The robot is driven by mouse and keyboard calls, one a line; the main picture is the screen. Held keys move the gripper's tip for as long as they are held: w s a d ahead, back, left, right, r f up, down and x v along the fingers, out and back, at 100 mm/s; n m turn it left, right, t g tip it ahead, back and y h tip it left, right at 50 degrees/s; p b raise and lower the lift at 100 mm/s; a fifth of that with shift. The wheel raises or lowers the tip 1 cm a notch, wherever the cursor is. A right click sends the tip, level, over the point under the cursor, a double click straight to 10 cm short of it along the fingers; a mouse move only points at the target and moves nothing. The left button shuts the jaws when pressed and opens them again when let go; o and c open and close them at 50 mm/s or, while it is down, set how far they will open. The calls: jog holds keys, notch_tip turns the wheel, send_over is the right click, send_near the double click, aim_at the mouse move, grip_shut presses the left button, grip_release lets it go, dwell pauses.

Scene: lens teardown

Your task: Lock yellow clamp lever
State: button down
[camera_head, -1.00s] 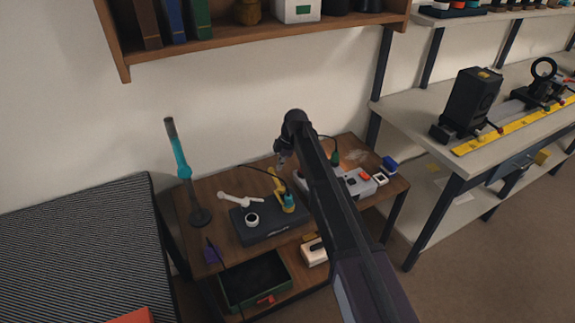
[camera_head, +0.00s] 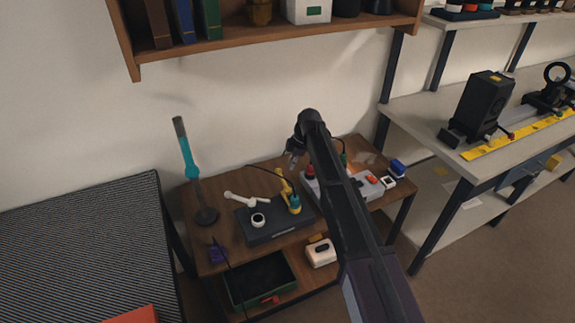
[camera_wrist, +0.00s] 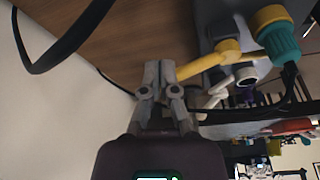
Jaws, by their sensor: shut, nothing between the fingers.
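The yellow clamp lever (camera_head: 283,184) stands tilted up from the dark base (camera_head: 262,233) on the wooden bench. In the wrist view the yellow lever (camera_wrist: 207,65) runs from the right toward my fingertips, and its tip shows beside them; I cannot tell whether they touch. A teal and yellow knob (camera_head: 294,204) sits at its foot. A white lever (camera_head: 240,199) lies low to its left, with a white ring (camera_head: 257,220) in front. My gripper (camera_head: 292,160) is shut and empty, just above and right of the yellow lever's upper end. It also shows in the wrist view (camera_wrist: 160,72).
A teal and black upright stick (camera_head: 190,168) stands at the bench's left. A grey box with red buttons (camera_head: 362,190) is right of the base, partly behind my arm. A black cable (camera_wrist: 62,50) loops near my gripper. A wooden shelf (camera_head: 285,42) overhangs behind.

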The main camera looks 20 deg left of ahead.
jog(key=w+d+p+v, duration=0.1)
jog(key=p+v, duration=0.8)
jog(key=v, duration=0.2)
jog(key=shift+f+p, duration=0.3)
jog(key=shift+p, duration=0.05)
jog(key=shift+d, duration=0.1)
dwell(0.4)
jog(key=s+d+r+m+p, duration=0.15)
jog(key=d+m, duration=0.25)
jog(key=d, duration=0.5)
jog(key=s+d+m+t+h, duration=0.15)
jog(key=d+m, duration=0.25)
jog(key=d, duration=0.4)
jog(key=s+d+r+m+p, duration=0.1)
jog(key=s+d+m, duration=0.25)
jog(key=d, duration=0.55)
jog(key=s+d+r+m+p, duration=0.1)
jog(key=s+d+m, duration=0.5)
jog(key=d, duration=0.4)
jog(key=s+d+m+h+p, duration=0.1)
jog(key=s+d+m, duration=0.6)
jog(key=d, duration=0.4)
jog(key=shift+r+p, duration=0.3)
jog(key=shift+r, duration=0.1)
jog(key=shift+t, duration=0.25)
